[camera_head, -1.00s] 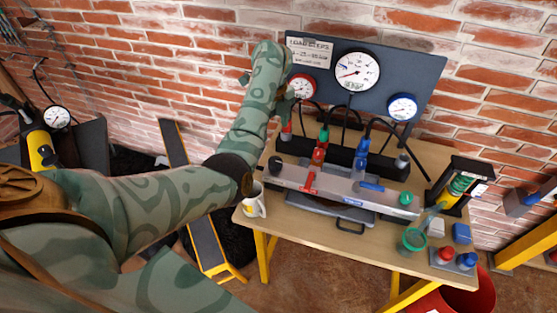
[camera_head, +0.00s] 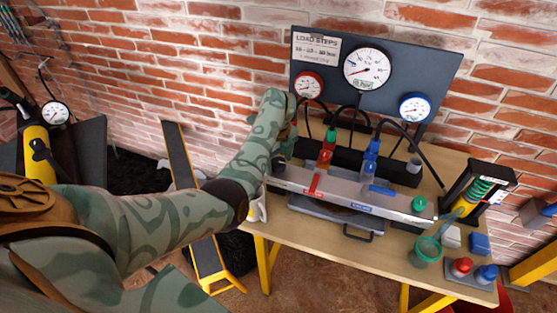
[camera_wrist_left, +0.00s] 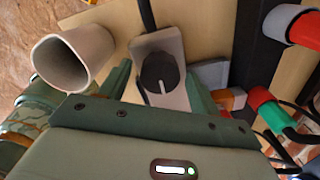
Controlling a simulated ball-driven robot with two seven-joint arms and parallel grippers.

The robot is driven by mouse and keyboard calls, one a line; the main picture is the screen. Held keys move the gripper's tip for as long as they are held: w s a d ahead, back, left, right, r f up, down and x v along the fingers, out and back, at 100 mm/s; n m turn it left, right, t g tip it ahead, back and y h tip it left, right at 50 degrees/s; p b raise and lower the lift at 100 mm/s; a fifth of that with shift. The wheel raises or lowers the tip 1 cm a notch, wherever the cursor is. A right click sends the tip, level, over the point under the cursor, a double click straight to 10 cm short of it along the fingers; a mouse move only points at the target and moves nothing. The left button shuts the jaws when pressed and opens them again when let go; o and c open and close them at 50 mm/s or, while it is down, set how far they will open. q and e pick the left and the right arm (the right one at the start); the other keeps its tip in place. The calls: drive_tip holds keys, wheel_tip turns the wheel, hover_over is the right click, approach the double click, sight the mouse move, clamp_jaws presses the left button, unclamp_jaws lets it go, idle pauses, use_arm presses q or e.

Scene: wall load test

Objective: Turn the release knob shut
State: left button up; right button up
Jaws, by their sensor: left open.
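The release knob (camera_wrist_left: 159,71), black with a white line, sits on a grey bracket in the left wrist view. The line runs roughly up and down in that picture. My left gripper (camera_wrist_left: 157,76) is open, with a green finger on each side of the knob; I cannot tell whether either touches it. In the head view the knob (camera_head: 278,167) is a small dark spot at the left end of the grey beam (camera_head: 335,188), below my left gripper (camera_head: 284,152).
A white mug (camera_wrist_left: 75,60) stands close to the left finger. Red and green fittings (camera_wrist_left: 270,110) with hoses lie right of the gripper. Behind the bench (camera_head: 300,236) stands a dark gauge panel (camera_head: 430,77).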

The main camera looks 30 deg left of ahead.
use_arm(q)
drive_tip(key=c, duration=1)
drive_tip(key=shift+m, duration=0.4)
drive_tip(key=m+p, duration=0.1)
drive_tip(key=m, duration=0.1)
drive_tip(key=shift+r+m, duration=0.1)
drive_tip(key=shift+m, duration=0.2)
drive_tip(key=m+p, duration=0.1)
drive_tip(key=m, duration=0.4)
drive_tip(key=shift+m, duration=0.3)
drive_tip(key=m+p, duration=0.1)
drive_tip(key=m, duration=0.3)
drive_tip(key=shift+p, duration=0.4)
drive_tip(key=shift+m+p, duration=0.6)
drive_tip(key=shift+m, duration=1.9)
